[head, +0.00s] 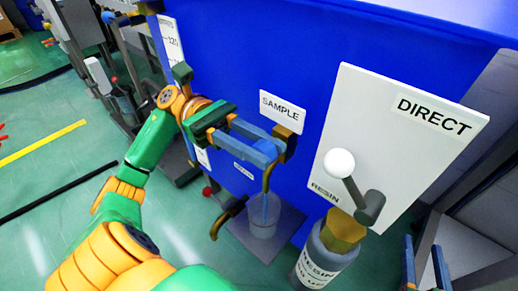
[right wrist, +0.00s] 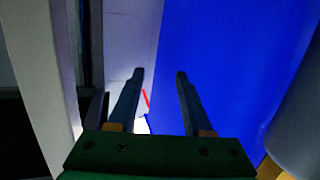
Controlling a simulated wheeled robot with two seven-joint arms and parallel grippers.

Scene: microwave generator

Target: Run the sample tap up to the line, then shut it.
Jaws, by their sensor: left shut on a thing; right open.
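The sample tap (head: 285,143) sits on the blue panel just under the white SAMPLE label (head: 282,111). Its thin brown spout (head: 268,177) points down into a clear cup (head: 263,217). My left gripper (head: 270,151) is shut at the tap, its blue fingers on the tap's handle, which they mostly hide. The cup stands upright on a grey shelf (head: 287,229). Its fill line and liquid level are too small to tell. My right gripper shows at the bottom right edge in the head view (head: 425,268); in the right wrist view it (right wrist: 158,75) is open and empty.
A white DIRECT board (head: 395,140) stands right of the tap, with a white-knobbed lever (head: 340,164) in front of it. A RESIN bottle (head: 322,258) with a brass top is below. A dark hooked pipe (head: 229,214) is left of the cup.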

